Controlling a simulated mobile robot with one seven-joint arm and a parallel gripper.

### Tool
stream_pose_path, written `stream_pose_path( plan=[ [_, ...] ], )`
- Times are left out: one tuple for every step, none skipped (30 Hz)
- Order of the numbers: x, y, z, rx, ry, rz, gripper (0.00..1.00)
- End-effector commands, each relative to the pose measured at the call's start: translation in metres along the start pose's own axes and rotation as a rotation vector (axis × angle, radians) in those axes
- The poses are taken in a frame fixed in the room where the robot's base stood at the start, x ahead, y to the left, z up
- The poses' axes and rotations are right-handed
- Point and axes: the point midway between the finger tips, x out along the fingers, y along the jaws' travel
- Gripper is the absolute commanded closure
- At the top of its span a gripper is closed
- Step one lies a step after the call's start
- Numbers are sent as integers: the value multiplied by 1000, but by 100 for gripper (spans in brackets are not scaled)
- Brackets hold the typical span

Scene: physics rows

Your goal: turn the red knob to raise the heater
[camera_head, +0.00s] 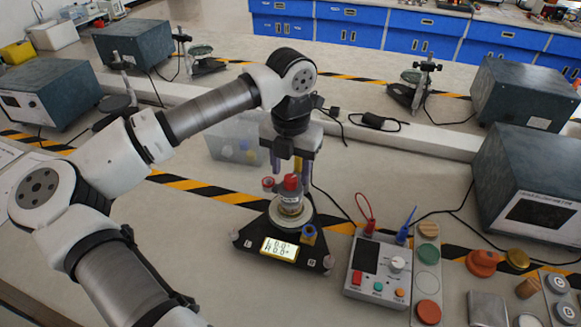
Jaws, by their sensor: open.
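A black triangular device (251,240) with a lit yellow display (279,249) stands on the bench in the middle. A red-topped part, which looks like the red knob (291,182), sits above the round metal plate (300,214) on this device. A smaller red piece (268,184) shows just to its left. My gripper (292,172) points down over the red-topped part, with one finger on each side. It is open; I cannot tell whether a finger touches the part. Which part is the heater is not clear. My gripper hides the area behind it.
A clear bin (228,141) stands behind my gripper. A grey control box (376,268) with red and blue leads stands close on the right. Large grey boxes (530,190) stand far right. Bare bench lies left of the device.

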Motion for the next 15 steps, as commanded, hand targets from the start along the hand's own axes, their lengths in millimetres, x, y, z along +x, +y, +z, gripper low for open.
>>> stream_pose_path(
  plan=[
    [4,0,0,0,1,-1,51],
    [7,0,0,0,1,-1,51],
    [10,0,0,0,1,-1,51],
    [12,0,0,0,1,-1,51],
    [14,0,0,0,1,0,51],
    [16,0,0,0,0,0,51],
    [17,0,0,0,0,1,51],
    [17,0,0,0,0,1,51],
    [18,0,0,0,0,1,51],
    [18,0,0,0,0,1,51],
    [18,0,0,0,0,1,51],
    [18,0,0,0,0,1,51],
    [18,0,0,0,0,1,51],
    [18,0,0,0,0,1,51],
    [17,0,0,0,0,1,54]
  ],
)
